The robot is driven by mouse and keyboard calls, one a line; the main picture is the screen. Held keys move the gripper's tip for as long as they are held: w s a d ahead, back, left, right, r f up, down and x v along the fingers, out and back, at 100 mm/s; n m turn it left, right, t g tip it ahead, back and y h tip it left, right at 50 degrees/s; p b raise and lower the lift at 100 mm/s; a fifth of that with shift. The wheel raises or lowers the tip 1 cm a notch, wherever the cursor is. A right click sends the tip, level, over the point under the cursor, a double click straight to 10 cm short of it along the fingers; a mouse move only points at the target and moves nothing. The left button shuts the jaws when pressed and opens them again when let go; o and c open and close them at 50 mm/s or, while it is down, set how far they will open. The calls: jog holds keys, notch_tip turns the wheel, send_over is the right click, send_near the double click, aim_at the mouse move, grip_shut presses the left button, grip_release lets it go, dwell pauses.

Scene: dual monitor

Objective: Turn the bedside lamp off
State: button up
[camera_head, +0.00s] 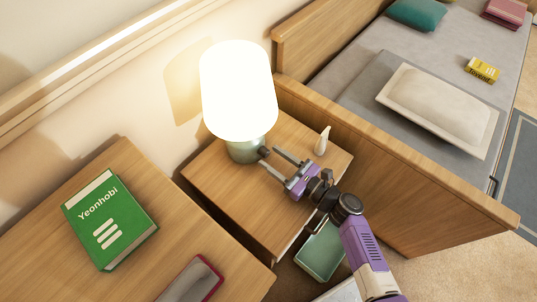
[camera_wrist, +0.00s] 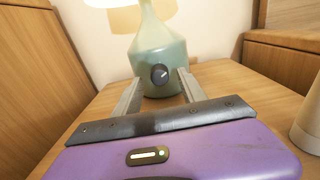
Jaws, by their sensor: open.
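The bedside lamp (camera_head: 238,90) stands on the nightstand (camera_head: 225,190) with its white shade glowing brightly, so it is lit. Its pale green base (camera_wrist: 155,55) fills the upper middle of the wrist view. A dark round knob (camera_wrist: 160,74) with a light mark sits on the front of the base. My gripper (camera_head: 268,158) is at the lamp base in the head view. In the wrist view its two fingers (camera_wrist: 158,88) are open, one on each side of the knob and a little below it. I cannot tell whether they touch the base.
A small white bottle-like object (camera_head: 322,142) stands on the nightstand, right of my gripper. A bed (camera_head: 395,185) adjoins on the right. At left, a wooden surface (camera_head: 125,160) holds a green book (camera_head: 110,220). Bare nightstand top lies in front of the lamp.

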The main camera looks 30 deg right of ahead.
jog(key=shift+x, duration=1)
grip_shut()
